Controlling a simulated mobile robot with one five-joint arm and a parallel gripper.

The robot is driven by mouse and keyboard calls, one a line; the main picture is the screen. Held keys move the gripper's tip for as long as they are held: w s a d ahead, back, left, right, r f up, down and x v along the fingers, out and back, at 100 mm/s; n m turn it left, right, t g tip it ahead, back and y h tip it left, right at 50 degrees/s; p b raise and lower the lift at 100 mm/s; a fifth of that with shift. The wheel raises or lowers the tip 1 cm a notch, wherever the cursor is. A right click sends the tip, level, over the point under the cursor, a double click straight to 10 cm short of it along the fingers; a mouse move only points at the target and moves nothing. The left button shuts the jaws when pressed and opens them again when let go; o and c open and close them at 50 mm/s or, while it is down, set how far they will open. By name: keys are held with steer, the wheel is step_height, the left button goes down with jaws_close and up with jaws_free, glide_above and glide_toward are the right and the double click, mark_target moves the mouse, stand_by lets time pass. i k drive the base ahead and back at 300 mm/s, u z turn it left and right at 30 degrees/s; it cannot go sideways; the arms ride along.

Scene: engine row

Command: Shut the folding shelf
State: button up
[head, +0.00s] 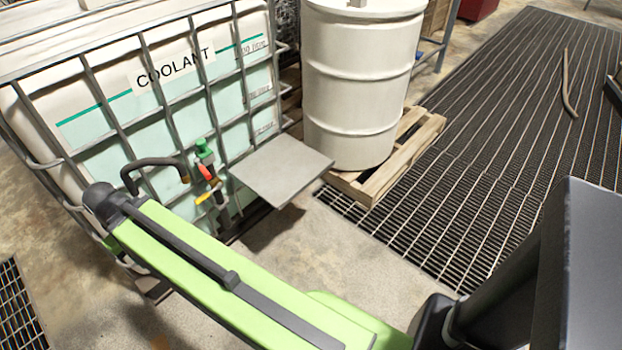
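The folding shelf (281,171) is a flat grey square panel. It juts out roughly level from the lower front of the caged coolant tank (160,95), to the right of the tank's tap. My green arm link crosses the lower part of the head view, left of and nearer than the shelf, and does not touch it in the picture. My gripper cannot be made out in this view. The shelf's hinge side, against the cage, is hard to see.
A tap with green, red and yellow parts (207,172) sticks out left of the shelf. A white drum (360,80) stands on a wooden pallet (420,135) behind right. A floor grating (500,110) lies at right. Bare concrete (330,260) is clear before the shelf.

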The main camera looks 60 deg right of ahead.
mark_target(277, 172)
steer(key=z, duration=4.75)
steer(key=i, duration=0.1)
steer(key=u, duration=2.6)
steer(key=k, duration=1.15)
steer(key=u, duration=1.2)
steer(key=i, duration=2)
